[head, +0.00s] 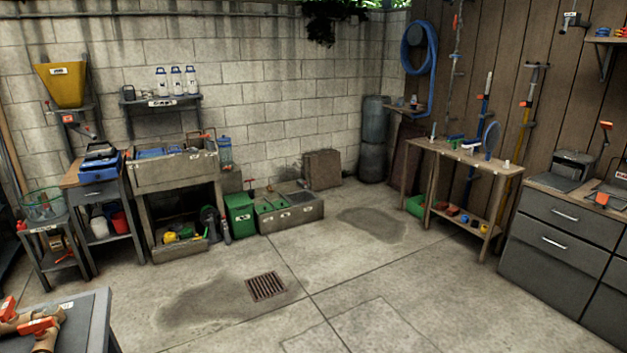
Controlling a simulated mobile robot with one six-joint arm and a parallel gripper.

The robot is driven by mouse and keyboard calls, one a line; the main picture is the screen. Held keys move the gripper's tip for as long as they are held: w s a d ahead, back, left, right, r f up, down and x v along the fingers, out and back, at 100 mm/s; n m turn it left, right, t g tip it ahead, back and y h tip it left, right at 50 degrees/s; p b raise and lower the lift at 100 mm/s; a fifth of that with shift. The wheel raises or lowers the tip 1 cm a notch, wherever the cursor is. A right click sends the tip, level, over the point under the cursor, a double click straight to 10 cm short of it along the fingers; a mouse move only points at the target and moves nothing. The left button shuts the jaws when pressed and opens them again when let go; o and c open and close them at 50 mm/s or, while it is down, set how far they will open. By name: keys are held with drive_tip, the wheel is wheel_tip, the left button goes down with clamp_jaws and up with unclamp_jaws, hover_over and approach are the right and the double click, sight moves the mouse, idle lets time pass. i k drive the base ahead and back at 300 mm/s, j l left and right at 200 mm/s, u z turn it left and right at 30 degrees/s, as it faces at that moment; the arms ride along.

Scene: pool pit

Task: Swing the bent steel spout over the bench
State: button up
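I cannot make out the bent steel spout for certain in the head view. A small tap-like fitting with a red-orange part (205,137) stands over the right end of the concrete trough sink (175,172), too small to tell its shape. Which surface is the bench is not clear. A wooden workbench (463,152) with small tools on it stands at the right back. A grey drawer cabinet with a worktop (562,218) stands at the far right. My gripper is not in view.
Pipe fittings with orange handles (30,322) lie on a grey-topped table (85,318) at the lower left. A green bin (240,214) and a low concrete box (290,212) stand by the back wall. The middle floor around the drain grate (266,287) is clear.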

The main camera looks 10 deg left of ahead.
sight(76, 128)
drive_tip(key=i+j+u, duration=0.5)
drive_tip(key=i, duration=0.2)
drive_tip(key=i+u, duration=0.45)
drive_tip(key=i, duration=0.3)
drive_tip(key=i+l+u, duration=0.15)
drive_tip(key=i+u, duration=0.35)
drive_tip(key=i, duration=0.25)
